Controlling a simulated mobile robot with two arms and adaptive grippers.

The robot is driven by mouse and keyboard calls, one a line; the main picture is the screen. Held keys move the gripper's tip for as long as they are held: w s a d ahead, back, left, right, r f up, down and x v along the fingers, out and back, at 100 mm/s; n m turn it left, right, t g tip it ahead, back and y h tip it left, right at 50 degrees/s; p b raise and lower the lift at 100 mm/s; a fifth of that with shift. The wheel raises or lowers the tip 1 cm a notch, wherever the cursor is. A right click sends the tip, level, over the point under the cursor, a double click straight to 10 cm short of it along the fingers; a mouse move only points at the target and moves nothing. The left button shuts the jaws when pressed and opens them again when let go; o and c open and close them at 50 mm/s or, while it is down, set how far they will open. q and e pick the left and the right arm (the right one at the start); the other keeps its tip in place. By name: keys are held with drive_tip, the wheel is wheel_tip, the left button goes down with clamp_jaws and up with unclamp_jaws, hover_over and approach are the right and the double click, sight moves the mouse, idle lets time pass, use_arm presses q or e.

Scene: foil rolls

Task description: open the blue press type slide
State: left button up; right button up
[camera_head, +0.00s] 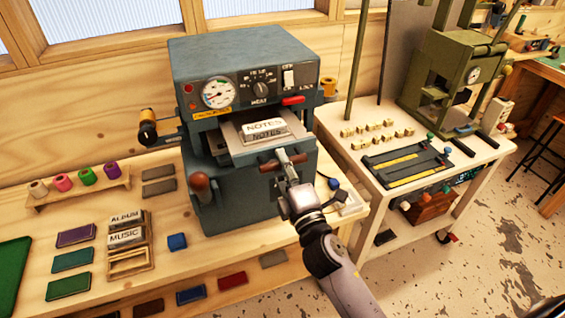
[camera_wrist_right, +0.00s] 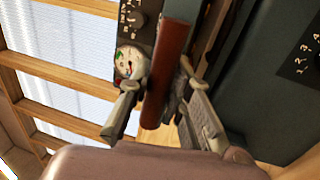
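The blue press (camera_head: 245,65) stands on the left bench, with a gauge, dial and switch on its face. Its slide (camera_head: 226,133) shows in the opening, bearing a block marked NOTES (camera_head: 264,128). A red-brown handle (camera_head: 268,165) is at the slide's front. My right gripper (camera_head: 291,157) is at this handle. In the right wrist view, the handle (camera_wrist_right: 168,75) lies between the two fingers of the right gripper (camera_wrist_right: 158,100). The fingers look spread, with a gap on the left finger's side; contact on the right side is unclear. My left gripper is not in view.
A second wooden knob (camera_head: 199,182) is on the press's front left, and a black-and-wood lever (camera_head: 148,128) is on its left side.

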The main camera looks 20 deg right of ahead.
drive_tip(key=o, duration=0.4)
drive_tip(key=shift+s, duration=0.1)
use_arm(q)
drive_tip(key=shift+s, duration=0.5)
use_arm(e)
drive_tip(key=s+f, duration=0.1)
drive_tip(key=s, duration=0.6)
drive_tip(key=shift+f, duration=0.25)
drive_tip(key=shift+d, duration=0.1)
